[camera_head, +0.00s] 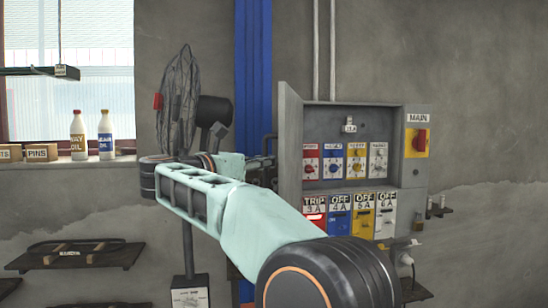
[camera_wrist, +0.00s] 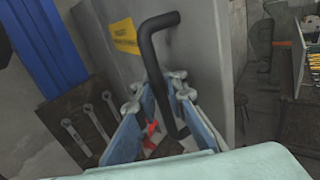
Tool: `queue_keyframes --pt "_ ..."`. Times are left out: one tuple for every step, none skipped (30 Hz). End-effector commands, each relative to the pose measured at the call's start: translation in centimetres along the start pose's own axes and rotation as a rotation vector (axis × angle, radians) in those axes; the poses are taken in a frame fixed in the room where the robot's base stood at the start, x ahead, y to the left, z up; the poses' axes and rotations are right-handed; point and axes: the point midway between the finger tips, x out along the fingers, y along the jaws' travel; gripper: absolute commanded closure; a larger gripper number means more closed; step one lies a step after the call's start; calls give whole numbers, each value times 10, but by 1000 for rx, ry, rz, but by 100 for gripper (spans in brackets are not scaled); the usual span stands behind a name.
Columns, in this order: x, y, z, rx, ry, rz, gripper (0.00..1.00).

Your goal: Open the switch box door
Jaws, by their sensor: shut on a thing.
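The grey switch box (camera_head: 415,185) is on the wall in the head view. Its door (camera_head: 290,135) stands wide open, swung out at the left side, so the breakers inside show. The black door handle (camera_head: 271,146) sticks out on the door's outer face. In the wrist view the door (camera_wrist: 198,50) fills the middle, with a yellow label and the black bar handle (camera_wrist: 148,45). My gripper (camera_wrist: 166,82) is shut on the handle, whose bar passes between the fingers. In the head view my arm mostly hides the gripper.
A fan (camera_head: 178,95) in a wire guard stands left of the box. Oil bottles (camera_head: 105,135) stand on the window sill. Wrenches (camera_wrist: 88,120) hang on a board by a blue column (camera_wrist: 42,45).

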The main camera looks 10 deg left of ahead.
Motion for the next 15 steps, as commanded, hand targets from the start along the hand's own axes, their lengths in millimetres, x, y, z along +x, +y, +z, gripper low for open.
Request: queue_keyframes --pt "-3 1 1 0 -1 -1 100" --pt "-3 2 0 0 0 -2 100" --pt "-3 2 0 -1 0 -3 100" --pt "-3 2 0 -1 0 -3 100" --pt "-4 2 0 -1 0 -3 100" --pt "-4 2 -1 -1 0 -3 100" --pt "-4 2 -1 -1 0 -3 100" --pt "-4 2 -1 -1 0 -3 100" --pt "-4 2 -1 -1 1 -3 100" --pt "-4 2 -1 -1 1 -2 100" --pt "-4 2 -1 -1 1 -2 100" --pt "-4 2 -1 -1 2 -2 100" --pt "-4 2 -2 -1 2 -2 100" --pt "-4 2 -2 -1 2 -2 89" --pt "-4 2 -2 -1 2 -1 85"
